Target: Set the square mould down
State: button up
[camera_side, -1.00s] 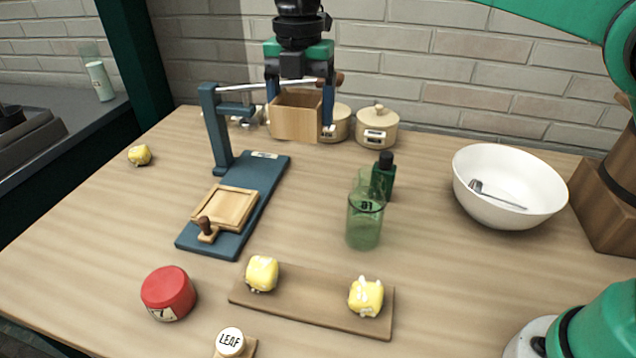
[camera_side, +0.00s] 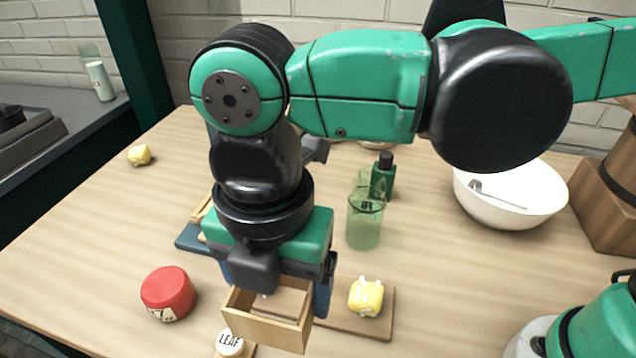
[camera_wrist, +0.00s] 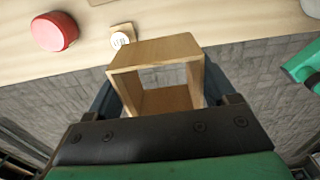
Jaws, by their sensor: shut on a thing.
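The square mould (camera_side: 263,331) is an open box of light wood. My gripper (camera_side: 279,284) is shut on it near the table's front edge. In the wrist view the mould (camera_wrist: 155,52) sits between my fingers (camera_wrist: 162,100), and grey paving shows through its opening. It looks held above the surface, but I cannot tell its exact height. In the side view it stands beside the LEAF stamp (camera_side: 229,343) and in front of the left part of a wooden board (camera_side: 343,322).
A yellow block (camera_side: 366,296) sits on the board's right end. A red tub (camera_side: 168,293) stands left of the mould. A green glass (camera_side: 365,222), a dark green bottle (camera_side: 383,177) and a white bowl (camera_side: 512,203) stand further back. My arm mostly hides the blue press (camera_side: 190,238).

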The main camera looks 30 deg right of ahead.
aim_at(291, 354)
notch_tip(291, 354, down, 15)
jog(key=shift+r, duration=0.1)
dwell(0.4)
jog(key=shift+f, duration=0.2)
jog(key=o, duration=1.2)
jog(key=shift+o, duration=0.2)
jog(key=shift+r, duration=0.1)
notch_tip(291, 354, up, 12)
jog(key=w+d+m+t, duration=0.2)
jog(key=d+m+t, duration=0.1)
jog(key=d+m, duration=1)
jog(key=w+d+r+m+t, duration=0.1)
jog(key=w+d+m+t, duration=0.2)
jog(key=d+m, duration=0.9)
jog(key=shift+w+d+m+t, duration=0.35)
jog(key=shift+m+t, duration=0.25)
jog(key=shift+m, duration=0.4)
